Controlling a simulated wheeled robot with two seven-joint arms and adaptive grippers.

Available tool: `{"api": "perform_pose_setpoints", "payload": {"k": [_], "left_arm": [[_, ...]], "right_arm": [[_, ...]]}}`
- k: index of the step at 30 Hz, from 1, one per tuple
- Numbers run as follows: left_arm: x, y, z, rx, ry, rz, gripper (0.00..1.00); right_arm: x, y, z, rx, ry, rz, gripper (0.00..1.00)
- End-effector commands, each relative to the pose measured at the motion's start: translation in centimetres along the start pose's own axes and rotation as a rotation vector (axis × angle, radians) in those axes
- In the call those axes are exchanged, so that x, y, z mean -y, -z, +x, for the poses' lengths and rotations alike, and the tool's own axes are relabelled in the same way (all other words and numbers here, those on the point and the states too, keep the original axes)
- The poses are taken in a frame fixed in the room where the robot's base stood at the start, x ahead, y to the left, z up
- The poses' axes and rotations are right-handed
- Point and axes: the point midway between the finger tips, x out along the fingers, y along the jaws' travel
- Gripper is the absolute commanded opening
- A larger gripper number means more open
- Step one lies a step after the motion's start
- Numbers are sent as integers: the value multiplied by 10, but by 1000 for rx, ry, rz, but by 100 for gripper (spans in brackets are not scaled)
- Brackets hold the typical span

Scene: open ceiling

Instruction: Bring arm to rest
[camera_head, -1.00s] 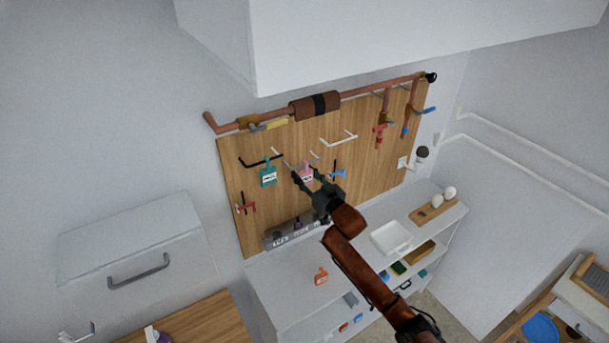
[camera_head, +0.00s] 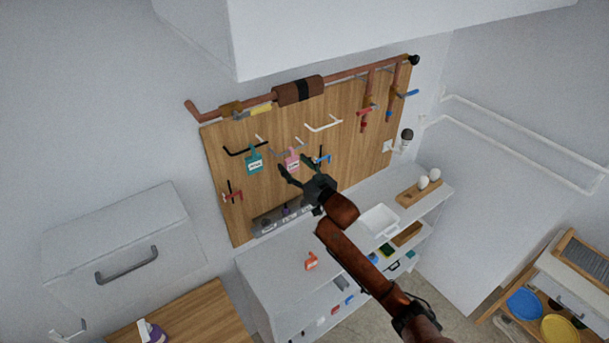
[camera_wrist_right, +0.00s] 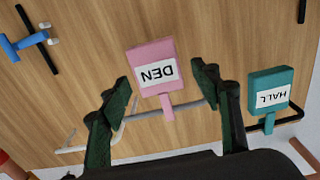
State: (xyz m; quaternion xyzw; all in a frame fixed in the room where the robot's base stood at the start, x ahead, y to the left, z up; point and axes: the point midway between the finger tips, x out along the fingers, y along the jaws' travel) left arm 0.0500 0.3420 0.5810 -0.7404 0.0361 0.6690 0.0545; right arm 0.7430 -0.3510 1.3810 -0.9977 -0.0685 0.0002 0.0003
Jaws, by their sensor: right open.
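My right gripper (camera_head: 296,170) is open and empty in front of the wooden pegboard, at the end of my brown right arm. In the right wrist view its two dark green fingers (camera_wrist_right: 160,88) stand apart on either side of a pink tag (camera_wrist_right: 152,66) labelled DEN. The tag hangs on a grey hook, and it also shows in the head view (camera_head: 292,159) just beyond the fingers. The fingers do not appear to grip it. My left gripper is not in view.
A teal tag (camera_wrist_right: 269,90) labelled HALL hangs beside the pink one. The pegboard (camera_head: 225,165) carries several hooks and pipes. Below is a white shelf unit (camera_head: 275,275) with an orange tag (camera_head: 311,261) and a white tray (camera_head: 379,220). A cabinet box (camera_head: 120,225) is at left.

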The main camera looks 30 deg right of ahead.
Motion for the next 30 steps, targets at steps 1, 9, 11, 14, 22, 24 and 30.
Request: {"api": "perform_pose_setpoints", "payload": {"k": [1,9,11,14,22,24,30], "left_arm": [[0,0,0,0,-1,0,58],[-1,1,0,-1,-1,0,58],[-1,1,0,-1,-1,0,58],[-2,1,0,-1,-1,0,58],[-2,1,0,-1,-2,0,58],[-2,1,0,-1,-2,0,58],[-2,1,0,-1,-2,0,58]], "right_arm": [[-1,-1,-12,1,-1,-1,58],[0,-1,-66,1,0,0,58],[-1,-1,-75,1,-1,0,58],[0,-1,-86,1,-1,0,58],[0,-1,-94,2,-1,0,58],[0,-7,-96,16,-6,1,58],[1,-76,-130,183,-63,-3,58]]}}
